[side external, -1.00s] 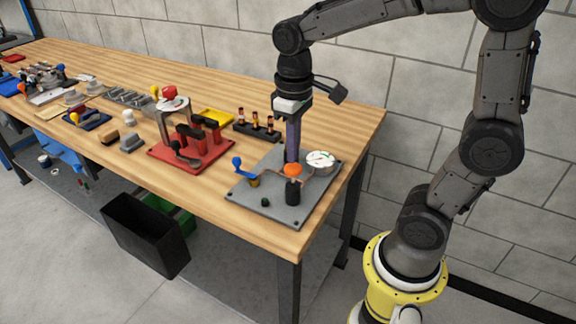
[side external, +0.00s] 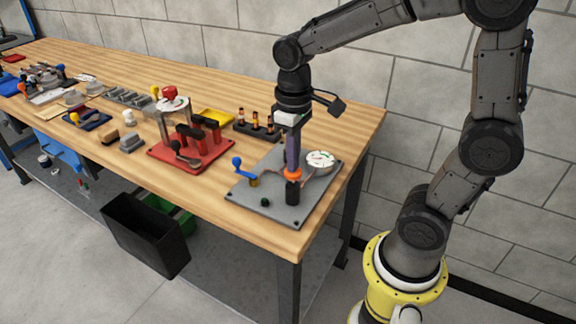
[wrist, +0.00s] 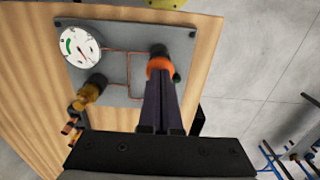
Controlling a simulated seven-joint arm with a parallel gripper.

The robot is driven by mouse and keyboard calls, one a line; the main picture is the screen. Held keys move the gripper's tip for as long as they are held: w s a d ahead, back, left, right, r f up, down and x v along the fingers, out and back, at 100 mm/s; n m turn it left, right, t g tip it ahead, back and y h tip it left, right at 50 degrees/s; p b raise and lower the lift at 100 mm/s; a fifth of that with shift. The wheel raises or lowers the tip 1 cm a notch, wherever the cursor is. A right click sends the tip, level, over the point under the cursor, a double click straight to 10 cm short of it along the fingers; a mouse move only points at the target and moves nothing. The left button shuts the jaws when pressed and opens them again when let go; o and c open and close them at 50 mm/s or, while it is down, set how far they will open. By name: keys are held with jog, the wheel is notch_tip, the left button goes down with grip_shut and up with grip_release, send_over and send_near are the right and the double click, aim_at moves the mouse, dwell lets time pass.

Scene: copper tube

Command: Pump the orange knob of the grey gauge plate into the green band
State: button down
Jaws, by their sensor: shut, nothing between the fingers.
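The grey gauge plate (side external: 290,218) lies flat near the right end of the bench. Its orange knob (side external: 292,174) sits on top of a black cylinder (side external: 293,193); the knob also shows in the wrist view (wrist: 160,65). My gripper (side external: 292,167) is shut and empty, pointing down, with its fingertips at the top of the knob and apparently touching it. The wrist view shows the closed fingers (wrist: 158,78) covering part of the knob. The round white gauge (wrist: 79,47) has a green band on its left side and a red needle; the needle's exact reading is too small to tell.
A blue-handled lever (side external: 243,171) on a brass valve stands at the plate's left. A red fixture (side external: 190,150) with black handles is further left, and a black rack (side external: 256,130) is behind. Copper tubing (wrist: 128,70) runs across the plate.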

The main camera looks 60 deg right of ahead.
jog(key=shift+f, duration=0.65)
jog(key=shift+r, duration=3.6)
jog(key=shift+f, duration=1.7)
jog(key=shift+f, duration=0.1)
jog(key=shift+f, duration=1.8)
jog(key=shift+r, duration=3.6)
jog(key=shift+r, duration=0.1)
